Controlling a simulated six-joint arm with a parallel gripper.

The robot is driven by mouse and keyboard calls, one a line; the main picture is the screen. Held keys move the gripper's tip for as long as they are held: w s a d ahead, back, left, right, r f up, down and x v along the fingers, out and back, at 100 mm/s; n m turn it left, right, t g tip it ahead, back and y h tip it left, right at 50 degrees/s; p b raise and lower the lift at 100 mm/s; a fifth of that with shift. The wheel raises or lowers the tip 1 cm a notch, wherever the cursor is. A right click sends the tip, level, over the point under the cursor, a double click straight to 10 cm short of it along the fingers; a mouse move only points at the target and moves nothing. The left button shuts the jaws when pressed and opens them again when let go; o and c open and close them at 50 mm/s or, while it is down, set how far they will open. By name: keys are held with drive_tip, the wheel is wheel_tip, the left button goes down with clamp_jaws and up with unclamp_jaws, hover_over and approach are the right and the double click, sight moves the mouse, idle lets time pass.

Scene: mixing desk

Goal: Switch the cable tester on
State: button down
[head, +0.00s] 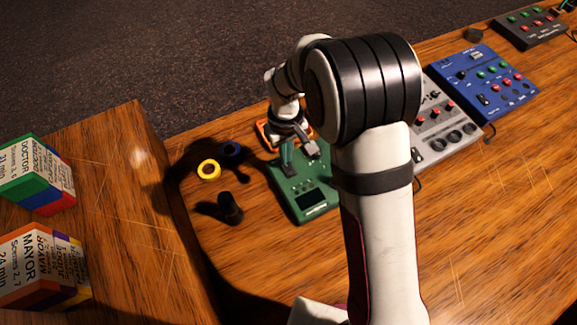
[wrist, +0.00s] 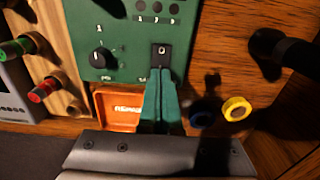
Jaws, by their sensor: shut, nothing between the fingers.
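A green box-shaped device (head: 293,203), which I take to be the cable tester, lies on the wooden desk and is partly hidden by my arm in the head view. In the wrist view, the green panel (wrist: 122,40) carries a round black knob (wrist: 102,58), a row of small sockets and a black rocker switch (wrist: 161,55) with a light round mark. My gripper (wrist: 162,80) has its teal fingers together, with the tips just below the switch in that view. I cannot tell whether they touch it. In the head view, my gripper (head: 287,156) is over the device's far end.
An orange tray (wrist: 117,108) sits beside the device. A yellow ring (head: 208,169), a blue ring (head: 230,149) and a black cylinder (head: 230,208) stand to the left. Grey (head: 447,115) and blue (head: 485,80) control boxes are to the right. Lettered boxes (head: 38,175) are far left.

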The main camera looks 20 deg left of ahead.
drive_tip(key=shift+f, duration=0.9)
idle(0.3)
drive_tip(key=shift+r, duration=3.5)
